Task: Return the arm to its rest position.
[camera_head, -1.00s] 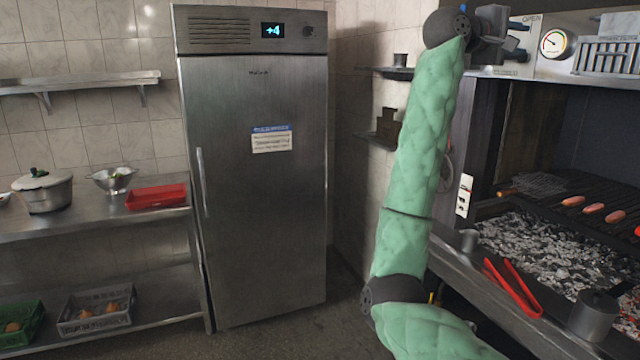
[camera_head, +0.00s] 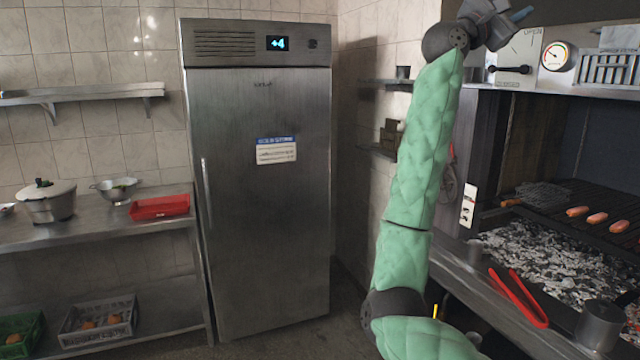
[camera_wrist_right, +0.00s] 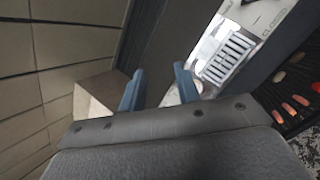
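My right arm (camera_head: 425,150), in a green quilted sleeve, stands nearly upright right of centre in the head view. Its gripper (camera_head: 522,14) is at the top edge, in front of the grill's upper panel and partly cut off. In the right wrist view the two blue fingers of this gripper (camera_wrist_right: 158,68) are spread apart with nothing between them. My left gripper is not in view.
The grill (camera_head: 545,85) stands close on the right, with sausages (camera_head: 597,218) on its grate and red tongs (camera_head: 518,297) and a metal cup (camera_head: 600,325) on its front ledge. A steel fridge (camera_head: 265,210) stands left of my arm. A steel table (camera_head: 95,222) is at far left.

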